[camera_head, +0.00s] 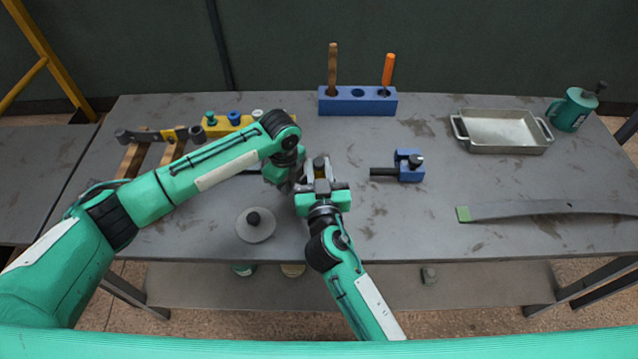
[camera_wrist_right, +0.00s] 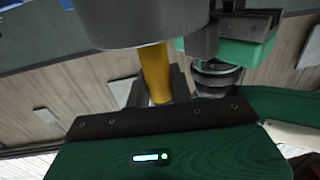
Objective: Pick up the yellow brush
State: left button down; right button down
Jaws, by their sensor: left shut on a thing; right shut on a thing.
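The yellow brush (camera_wrist_right: 155,75) is upright between the fingers of my right gripper (camera_wrist_right: 153,92) in the right wrist view. Its yellow part joins a wide grey round part (camera_wrist_right: 125,22). In the head view my right gripper (camera_head: 319,172), from the bottom, is shut on it; only a small dark and yellow top shows. My left gripper (camera_head: 290,183), from the left, is shut close beside my right one, and also shows in the right wrist view (camera_wrist_right: 225,45) against the grey part. Its exact contact is hidden.
A grey lid with a black knob (camera_head: 255,225) lies near the front edge. A blue block with upright handles (camera_head: 357,102), a blue clamp (camera_head: 408,165), a metal tray (camera_head: 503,131), a green mug (camera_head: 573,109) and a long curved strip (camera_head: 545,208) stand around.

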notch_tip(320, 180, up, 10)
jog(key=shift+r, duration=0.1)
dwell(0.4)
jog(key=c, duration=2)
grip_release()
jog(key=shift+c, duration=0.2)
grip_shut()
